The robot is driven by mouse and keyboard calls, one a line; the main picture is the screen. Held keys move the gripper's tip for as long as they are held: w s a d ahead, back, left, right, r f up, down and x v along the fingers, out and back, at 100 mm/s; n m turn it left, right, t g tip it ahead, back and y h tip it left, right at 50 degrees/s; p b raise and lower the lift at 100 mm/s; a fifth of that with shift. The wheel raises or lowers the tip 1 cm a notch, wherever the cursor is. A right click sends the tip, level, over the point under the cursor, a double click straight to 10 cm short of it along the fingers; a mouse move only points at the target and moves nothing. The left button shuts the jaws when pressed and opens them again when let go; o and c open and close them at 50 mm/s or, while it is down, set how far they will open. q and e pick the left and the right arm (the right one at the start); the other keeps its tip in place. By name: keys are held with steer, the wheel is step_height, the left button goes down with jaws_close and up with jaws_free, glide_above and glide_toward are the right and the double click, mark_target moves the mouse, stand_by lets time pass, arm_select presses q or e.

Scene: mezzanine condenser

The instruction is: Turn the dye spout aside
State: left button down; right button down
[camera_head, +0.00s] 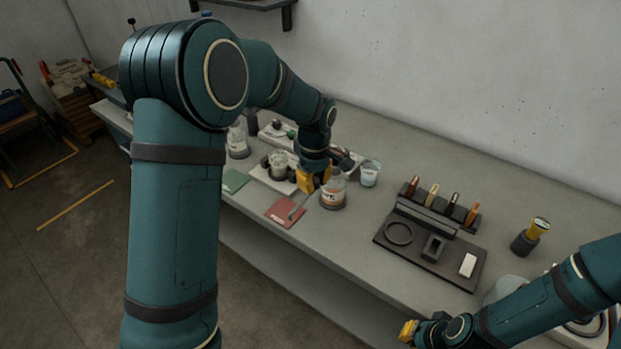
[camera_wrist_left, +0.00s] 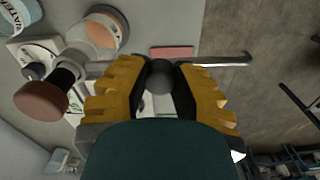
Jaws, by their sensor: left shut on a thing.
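The dye spout shows as a thin metal bar (camera_wrist_left: 225,62) in the left wrist view, its bent tip reaching right past the red card. In the head view the bar (camera_head: 296,209) hangs over that card, beside a labelled jar (camera_head: 333,191). My left gripper (camera_head: 314,180) is at the spout, next to the jar. In the left wrist view its yellow fingers (camera_wrist_left: 160,80) are closed about a dark round knob (camera_wrist_left: 159,77). The fingers hide the join between knob and bar. My right gripper (camera_head: 409,331) is low at the right, away from the spout, its fingers too small to read.
A red card (camera_head: 285,211) and a green card (camera_head: 234,181) lie near the bench's front edge. A water cup (camera_head: 369,173) stands behind the jar. A dark tray (camera_head: 447,262) with upright-handled tools behind it sits to the right. Some bench between is clear.

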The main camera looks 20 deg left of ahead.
mark_target(315, 181)
arm_select(q)
steer(key=shift+s+d+f, duration=0.1)
stand_by(0.3)
steer(key=c, duration=0.7)
jaws_free()
step_height(315, 181, up, 12)
steer(key=shift+r, duration=0.1)
